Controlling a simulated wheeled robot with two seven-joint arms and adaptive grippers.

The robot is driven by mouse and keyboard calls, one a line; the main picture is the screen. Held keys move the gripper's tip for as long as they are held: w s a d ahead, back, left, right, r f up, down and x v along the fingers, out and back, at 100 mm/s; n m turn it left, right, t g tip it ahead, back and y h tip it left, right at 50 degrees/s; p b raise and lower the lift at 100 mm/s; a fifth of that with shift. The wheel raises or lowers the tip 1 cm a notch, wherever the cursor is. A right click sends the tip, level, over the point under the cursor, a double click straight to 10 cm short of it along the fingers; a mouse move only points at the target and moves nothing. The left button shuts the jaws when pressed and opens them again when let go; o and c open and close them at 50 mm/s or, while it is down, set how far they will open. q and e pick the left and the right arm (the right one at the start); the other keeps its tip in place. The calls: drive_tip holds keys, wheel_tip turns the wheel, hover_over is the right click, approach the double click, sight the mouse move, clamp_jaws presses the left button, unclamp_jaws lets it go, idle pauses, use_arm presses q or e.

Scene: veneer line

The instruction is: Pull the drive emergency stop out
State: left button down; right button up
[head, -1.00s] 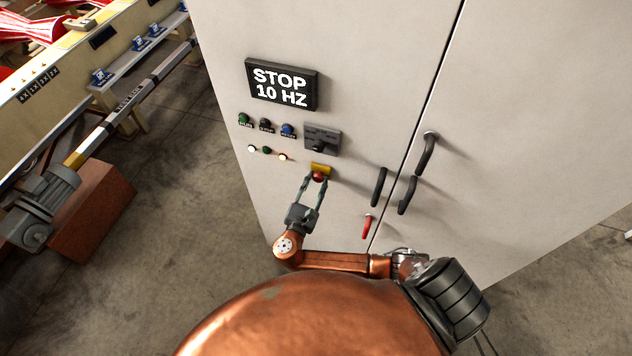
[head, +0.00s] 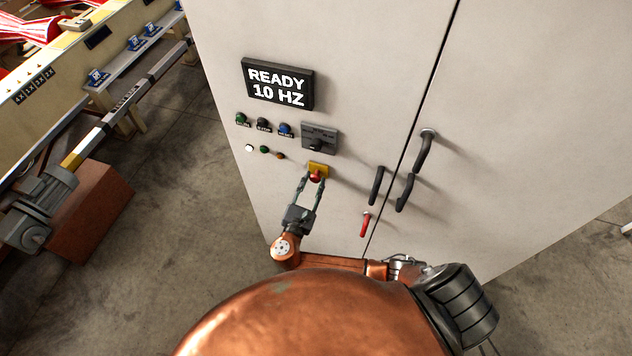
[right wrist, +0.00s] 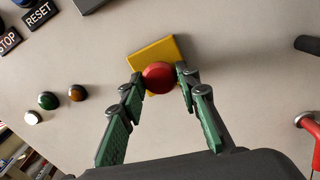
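The drive emergency stop is a red mushroom button (head: 316,176) on a yellow plate (head: 319,168) on the cabinet front. In the right wrist view the red button (right wrist: 158,77) stands in front of its yellow plate (right wrist: 152,52). My right gripper (head: 312,182) reaches it from below. Its two green-sided fingers (right wrist: 160,80) lie along the left and right sides of the button, closed on it as far as I can see. My left gripper is not in view.
The cabinet display (head: 278,83) reads READY 10 HZ. Push buttons, small lamps and a grey switch (head: 319,137) sit above the stop. Black door handles (head: 376,186) and a red handle (head: 365,224) are to the right. A conveyor with a motor (head: 40,208) stands left.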

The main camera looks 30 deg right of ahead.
drive_tip(key=o, duration=0.4)
drive_tip(key=shift+o, duration=0.2)
drive_tip(key=shift+s+a, duration=0.2)
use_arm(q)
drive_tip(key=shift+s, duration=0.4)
use_arm(e)
drive_tip(key=v, duration=1.1)
drive_tip(key=shift+s+a, duration=0.15)
drive_tip(key=shift+s, duration=0.05)
